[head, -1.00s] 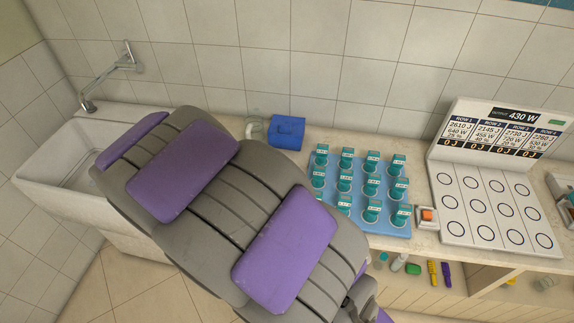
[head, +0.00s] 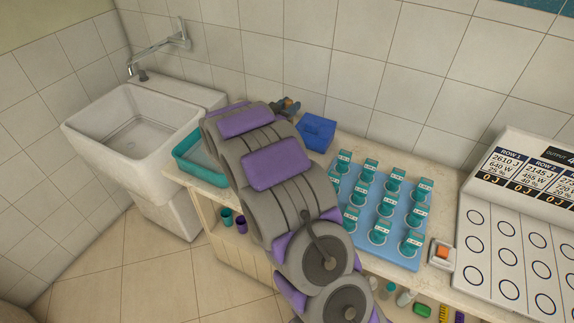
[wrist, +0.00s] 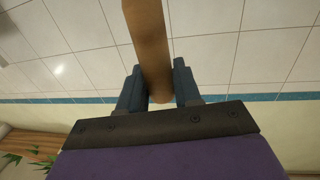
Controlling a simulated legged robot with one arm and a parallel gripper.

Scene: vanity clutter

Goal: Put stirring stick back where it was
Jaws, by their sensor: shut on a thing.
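My gripper (wrist: 159,88) is shut on a brown wooden stirring stick (wrist: 149,35) in the wrist view. The stick stands between the two dark blue fingers and runs up out of the top of the view. In the head view my gripper (head: 288,105) shows only in small part, past the far end of my arm, near the wall and just left of a blue box (head: 316,132). The stick cannot be made out clearly in the head view, and my arm hides the counter under the gripper.
A teal tray (head: 184,163) lies on the counter's left end beside the white sink (head: 130,125). A blue rack (head: 368,239) of teal-capped vials stands to the right. Further right are a small white block with an orange top (head: 442,252) and a white panel with circles (head: 506,291).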

